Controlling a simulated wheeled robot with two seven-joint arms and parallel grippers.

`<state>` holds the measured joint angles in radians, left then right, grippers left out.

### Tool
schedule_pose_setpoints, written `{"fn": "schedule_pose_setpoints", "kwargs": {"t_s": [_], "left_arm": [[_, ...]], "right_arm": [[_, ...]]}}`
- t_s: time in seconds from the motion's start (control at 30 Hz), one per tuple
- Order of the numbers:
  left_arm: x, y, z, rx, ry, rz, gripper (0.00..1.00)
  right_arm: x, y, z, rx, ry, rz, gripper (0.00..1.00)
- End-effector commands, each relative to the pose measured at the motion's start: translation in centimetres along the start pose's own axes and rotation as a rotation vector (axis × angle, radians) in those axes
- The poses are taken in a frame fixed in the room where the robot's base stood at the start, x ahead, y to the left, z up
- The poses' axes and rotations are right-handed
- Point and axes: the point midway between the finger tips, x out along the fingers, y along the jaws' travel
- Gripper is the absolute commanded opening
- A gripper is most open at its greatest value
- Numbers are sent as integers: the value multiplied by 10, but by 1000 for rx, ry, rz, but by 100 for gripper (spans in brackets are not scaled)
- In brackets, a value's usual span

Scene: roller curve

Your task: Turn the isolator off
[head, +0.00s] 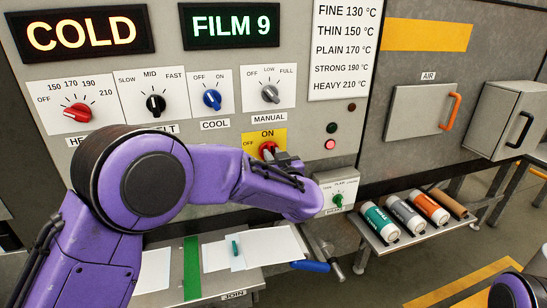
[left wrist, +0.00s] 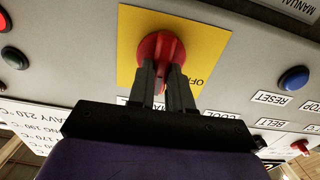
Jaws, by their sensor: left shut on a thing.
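The isolator is a red rotary knob (head: 267,148) on a yellow plate (head: 250,139) low on the grey panel. ON is printed above the knob and OFF to its left. My left gripper (head: 272,157) is at the knob, and its arm hides part of the plate. In the left wrist view the red knob (left wrist: 161,48) sits between the two dark fingers of the left gripper (left wrist: 165,80), which are shut on it. OFF shows to the right there. I cannot tell which way the knob points. My right gripper is out of view.
Red, black, blue and grey selector knobs line the panel above, with a blue COOL knob (head: 212,99) nearby. A small plate with a green knob (head: 338,199) lies right of my forearm. Several rolls lie on a shelf (head: 401,238). Papers cover the lower bench.

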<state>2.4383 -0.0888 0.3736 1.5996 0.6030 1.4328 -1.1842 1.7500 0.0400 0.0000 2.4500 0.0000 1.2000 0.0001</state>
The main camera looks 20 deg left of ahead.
Motion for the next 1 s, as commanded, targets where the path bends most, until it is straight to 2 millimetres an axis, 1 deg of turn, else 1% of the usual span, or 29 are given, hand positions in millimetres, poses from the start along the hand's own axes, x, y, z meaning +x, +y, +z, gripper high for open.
{"fn": "schedule_pose_setpoints", "kwargs": {"t_s": [0.27, 0.67, 1.0], "left_arm": [[0, -1, 2, -160, 0, 0, 0], [0, -4, 5, -535, 0, 1, 0], [0, -6, 8, -858, -1, 0, 0]], "right_arm": [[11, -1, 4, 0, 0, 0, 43], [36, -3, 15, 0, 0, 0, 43], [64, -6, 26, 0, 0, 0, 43]]}}
